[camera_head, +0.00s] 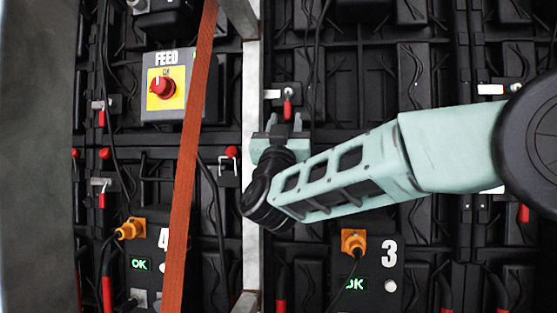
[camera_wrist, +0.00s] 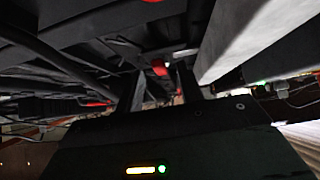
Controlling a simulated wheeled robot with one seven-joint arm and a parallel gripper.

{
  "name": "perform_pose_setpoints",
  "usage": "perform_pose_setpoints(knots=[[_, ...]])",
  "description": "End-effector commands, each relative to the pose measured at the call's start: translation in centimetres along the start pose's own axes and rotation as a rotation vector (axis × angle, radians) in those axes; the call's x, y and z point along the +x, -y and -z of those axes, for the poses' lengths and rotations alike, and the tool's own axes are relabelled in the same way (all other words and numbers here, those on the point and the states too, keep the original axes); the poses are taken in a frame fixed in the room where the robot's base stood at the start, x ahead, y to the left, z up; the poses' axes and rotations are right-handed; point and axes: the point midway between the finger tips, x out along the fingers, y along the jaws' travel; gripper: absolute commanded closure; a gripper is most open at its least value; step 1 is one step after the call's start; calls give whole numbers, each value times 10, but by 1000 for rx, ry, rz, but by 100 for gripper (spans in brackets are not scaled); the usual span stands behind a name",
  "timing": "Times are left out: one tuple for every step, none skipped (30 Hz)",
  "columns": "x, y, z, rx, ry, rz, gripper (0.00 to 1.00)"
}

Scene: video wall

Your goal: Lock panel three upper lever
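Panel three carries a label plate (camera_head: 389,251) with a lit green OK display and an orange connector (camera_head: 353,241). Its upper lever has a red handle (camera_head: 287,108) hanging down from a pale latch bar (camera_head: 272,94), left of the panel's top. My gripper (camera_head: 284,121) is just below that handle, fingers pointing up in the picture. The gripper is open and holds nothing. I cannot tell whether a finger touches the handle.
A grey metal post (camera_head: 251,120) stands close left of my gripper. An orange strap (camera_head: 191,150) crosses in front of panel four (camera_head: 150,262). A FEED box with a red knob (camera_head: 161,86) is at upper left. Black cables (camera_head: 313,60) hang near the lever.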

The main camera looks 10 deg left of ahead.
Motion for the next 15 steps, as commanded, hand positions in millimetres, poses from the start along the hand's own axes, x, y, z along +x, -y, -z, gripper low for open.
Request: perform_pose_setpoints(knots=[[-12, 2, 1, 0, 3, 5, 63], [-19, 1, 1, 0, 3, 5, 63], [-29, 1, 0, 0, 4, 5, 63], [-36, 1, 0, -1, 4, 5, 63], [-43, 1, 1, -1, 4, 5, 63], [-52, 1, 1, 0, 3, 5, 63], [-60, 2, 1, 1, 4, 5, 63], [-66, 2, 1, 1, 4, 5, 63], [-75, 1, 1, 0, 3, 5, 63], [-82, 1, 1, -1, 2, 5, 63], [-88, 1, 0, 0, 3, 5, 63], [-96, 1, 1, 1, 3, 5, 63], [-102, 1, 1, 1, 3, 4, 63], [-107, 1, 1, 1, 3, 4, 63], [-113, 1, 0, 0, 3, 3, 63]])
